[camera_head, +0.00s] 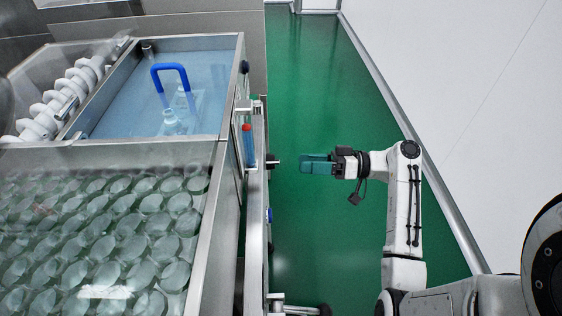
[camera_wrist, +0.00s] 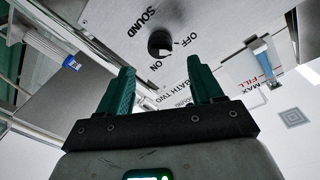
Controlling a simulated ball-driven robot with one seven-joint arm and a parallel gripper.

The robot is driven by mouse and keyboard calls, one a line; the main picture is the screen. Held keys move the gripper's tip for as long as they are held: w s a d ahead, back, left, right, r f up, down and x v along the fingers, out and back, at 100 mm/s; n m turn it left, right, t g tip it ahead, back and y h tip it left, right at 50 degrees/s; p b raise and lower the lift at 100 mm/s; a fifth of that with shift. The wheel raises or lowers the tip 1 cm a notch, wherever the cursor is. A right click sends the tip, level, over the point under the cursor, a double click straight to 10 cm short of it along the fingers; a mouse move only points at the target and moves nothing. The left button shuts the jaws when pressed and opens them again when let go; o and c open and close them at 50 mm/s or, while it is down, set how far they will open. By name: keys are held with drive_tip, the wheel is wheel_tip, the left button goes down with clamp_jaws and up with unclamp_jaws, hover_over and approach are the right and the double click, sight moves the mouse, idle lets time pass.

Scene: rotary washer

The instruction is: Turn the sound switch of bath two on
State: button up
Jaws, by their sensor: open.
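The sound switch (camera_wrist: 157,41) is a dark round knob on a pale panel in the wrist view, under the word SOUND, with OFF and ON printed beside it. I cannot tell clearly which mark it points to. The words BATH TWO show lower on the panel, partly behind my fingers. My gripper (camera_wrist: 162,76) has its two teal fingers apart, with nothing between them. The knob lies beyond the fingertips, about in line with the gap. In the head view my gripper (camera_head: 304,163) points left at the machine's side, short of a small dark knob (camera_head: 273,162).
A water-filled bath (camera_head: 205,62) with a blue-handled holder (camera_head: 170,68) stands at upper left. Several glass vessels (camera_head: 100,240) lie in front of it. A metal rail (camera_head: 255,220) runs along the machine's side. The green floor (camera_head: 320,90) is clear between machine and white wall.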

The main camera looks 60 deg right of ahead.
sight(272, 162)
drive_tip(key=x, duration=0.7)
drive_tip(key=shift+w, duration=0.15)
drive_tip(key=shift+a, duration=0.1)
drive_tip(key=c, duration=1)
drive_tip(key=shift+r+p, duration=0.1)
drive_tip(key=shift+p, duration=0.2)
drive_tip(key=shift+c, duration=0.3)
drive_tip(key=shift+m+g+y+p, duration=0.15)
drive_tip(key=shift+m+g+p, duration=0.25)
drive_tip(key=shift+m+p, duration=3.7)
drive_tip(key=shift+m+g+y+p, duration=0.15)
drive_tip(key=shift+m+g+p, duration=0.25)
drive_tip(key=shift+m+p, duration=3.65)
drive_tip(key=shift+m, duration=0.45)
